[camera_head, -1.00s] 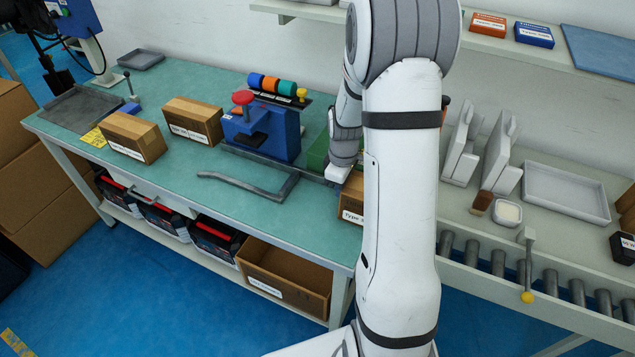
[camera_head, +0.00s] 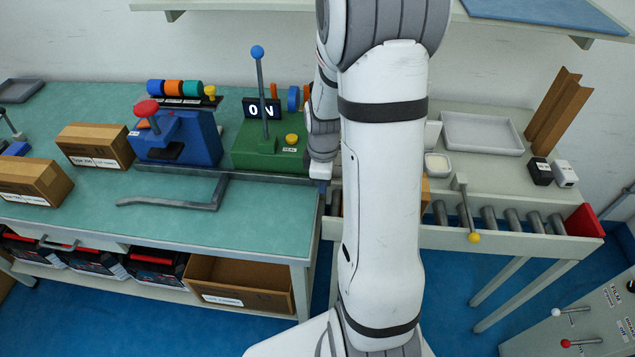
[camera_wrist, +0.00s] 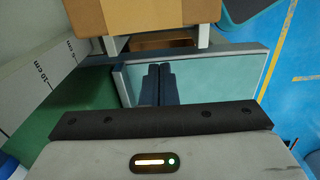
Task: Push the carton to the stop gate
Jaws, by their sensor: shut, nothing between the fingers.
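The carton (camera_wrist: 145,14) is a brown box at the top of the wrist view, beyond my fingertips. In the head view my arm hides most of it; a brown sliver (camera_head: 425,190) shows to the right of the arm, over the start of the rollers. My gripper (camera_head: 321,187) is shut and empty at the bench's right end; its dark blue fingers also show in the wrist view (camera_wrist: 160,72). A gap shows between the fingers and the carton. A red plate (camera_head: 583,222), apparently the stop gate, stands at the far right end of the roller conveyor (camera_head: 512,220).
A green sealing press (camera_head: 268,150) with a tall lever stands left of my gripper. A grey angled guide rail (camera_head: 215,190) lies on the bench. A yellow-knobbed lever (camera_head: 470,220) stands in front of the rollers. Two more cartons (camera_head: 95,145) (camera_head: 35,180) sit left.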

